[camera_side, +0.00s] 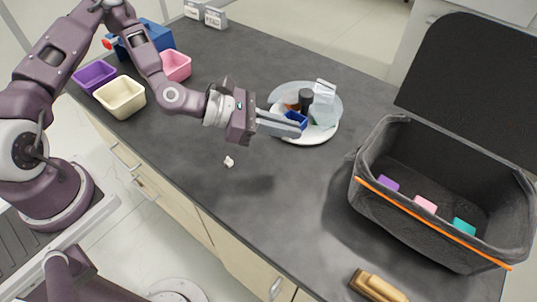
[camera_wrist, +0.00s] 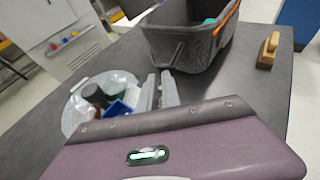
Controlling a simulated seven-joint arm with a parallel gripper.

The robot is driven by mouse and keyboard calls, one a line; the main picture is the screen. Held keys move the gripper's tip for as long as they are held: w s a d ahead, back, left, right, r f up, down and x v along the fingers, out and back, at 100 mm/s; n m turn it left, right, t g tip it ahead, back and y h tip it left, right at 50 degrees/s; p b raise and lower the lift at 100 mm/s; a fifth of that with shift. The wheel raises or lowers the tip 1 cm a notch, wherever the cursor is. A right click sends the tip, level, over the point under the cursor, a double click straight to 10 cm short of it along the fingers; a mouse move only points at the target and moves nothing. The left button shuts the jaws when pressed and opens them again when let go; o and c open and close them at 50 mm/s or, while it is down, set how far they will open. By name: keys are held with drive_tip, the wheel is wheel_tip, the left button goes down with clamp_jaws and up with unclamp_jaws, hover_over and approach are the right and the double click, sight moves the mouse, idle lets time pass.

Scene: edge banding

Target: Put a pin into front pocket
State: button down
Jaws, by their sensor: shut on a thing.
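My gripper (camera_side: 300,131) is above the table, its long grey fingers beside the round tray in the side view. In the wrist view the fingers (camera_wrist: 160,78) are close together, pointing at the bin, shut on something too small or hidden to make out. I cannot pick out a pin for certain. A small white piece (camera_side: 228,161) lies on the table left of the fingers. The dark grey fabric bin (camera_side: 440,235), with an orange front strip and open lid, stands at right, apart from my gripper. Purple (camera_side: 388,184), pink (camera_side: 425,204) and teal (camera_side: 463,226) pieces show inside its front wall.
A round tray (camera_side: 284,92) holds a dark cylinder, a clear container and a blue piece (camera_side: 297,118). A wooden-handled brush (camera_side: 378,286) lies at the front edge. Purple (camera_side: 94,75), cream (camera_side: 120,97) and pink (camera_side: 175,65) boxes stand at the left. The table between tray and bin is clear.

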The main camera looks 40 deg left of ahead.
drive_tip(key=w+a+r+n+t+y, duration=0.3)
drive_tip(key=w+r+n+t+y, duration=0.15)
drive_tip(key=w, duration=0.55)
drive_tip(key=shift+n+g, duration=0.25)
drive_tip(key=shift+n, duration=0.2)
drive_tip(key=f, duration=0.5)
drive_tip(key=shift+w+a+f, duration=0.1)
drive_tip(key=shift+w+a, duration=0.1)
drive_tip(key=shift+w, duration=0.15)
drive_tip(key=c, duration=1.5)
unclamp_jaws()
drive_tip(key=shift+y, duration=0.25)
drive_tip(key=shift+s, duration=0.1)
approach(301, 97)
drive_tip(key=d+r, duration=0.1)
drive_tip(key=s+d+r, duration=0.1)
drive_tip(key=d, duration=0.1)
drive_tip(key=shift+d+r, duration=0.1)
drive_tip(key=shift+r, duration=0.2)
